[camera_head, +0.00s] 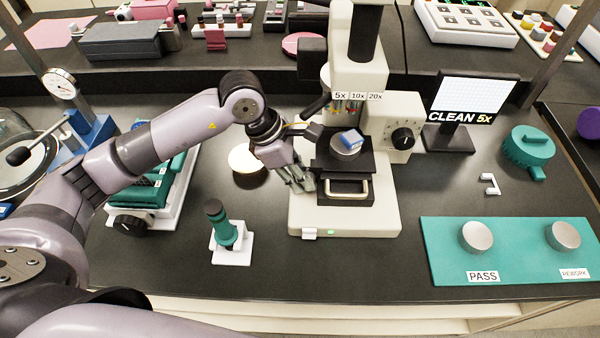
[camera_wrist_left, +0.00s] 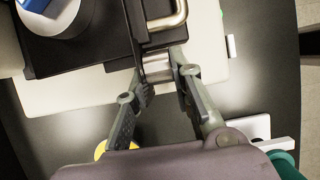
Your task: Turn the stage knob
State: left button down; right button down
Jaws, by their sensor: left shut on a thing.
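The stage knob (camera_wrist_left: 160,66) is a short silver cylinder at the side of the black stage (camera_head: 345,158), below the bronze handle in the left wrist view. My left gripper (camera_wrist_left: 163,72) has a finger on either side of the knob and is shut on it. In the head view my left gripper (camera_head: 304,184) reaches the left side of the stage, and its fingers hide the knob. A pale puck with a blue block (camera_head: 350,138) sits on top of the stage. My right gripper is not in view.
The cream profiler (camera_head: 343,219) carries a black side knob (camera_head: 403,138). A monitor (camera_head: 470,100) reads "CLEAN 5x". A green-handled tool (camera_head: 219,223) stands left of the base. A teal mat (camera_head: 455,270) with PASS and REWORK discs lies right.

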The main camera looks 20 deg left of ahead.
pick_arm(q)
jog(key=c, duration=1.4)
grip_release()
jog(key=shift+r, duration=0.1)
jog(key=v, duration=1.1)
jog(key=shift+a+r, duration=0.25)
jog(key=shift+r, duration=0.1)
